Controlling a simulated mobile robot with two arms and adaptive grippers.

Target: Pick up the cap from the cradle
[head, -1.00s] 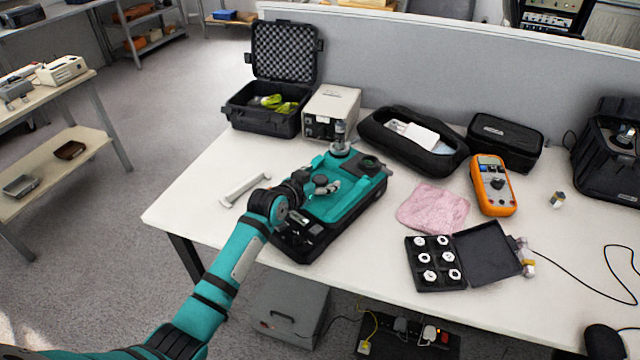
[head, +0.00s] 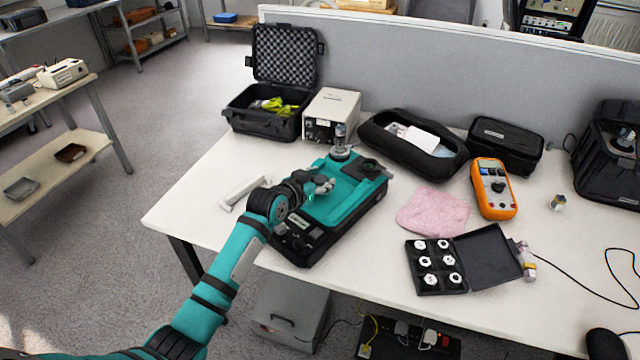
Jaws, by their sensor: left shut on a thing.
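A teal and black calibration unit (head: 345,207) lies on the white table. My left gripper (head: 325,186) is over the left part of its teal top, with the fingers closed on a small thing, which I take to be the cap. The cap is mostly hidden by the fingers and too small to make out clearly. I cannot tell the cradle apart from the unit's top under the gripper. My right gripper is out of view.
A white bar (head: 243,192) lies left of the unit. Behind are an open black case (head: 262,122), a beige box (head: 331,112) and a black pouch (head: 412,143). To the right are a pink cloth (head: 433,211), an orange multimeter (head: 493,189) and an open sensor case (head: 487,257).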

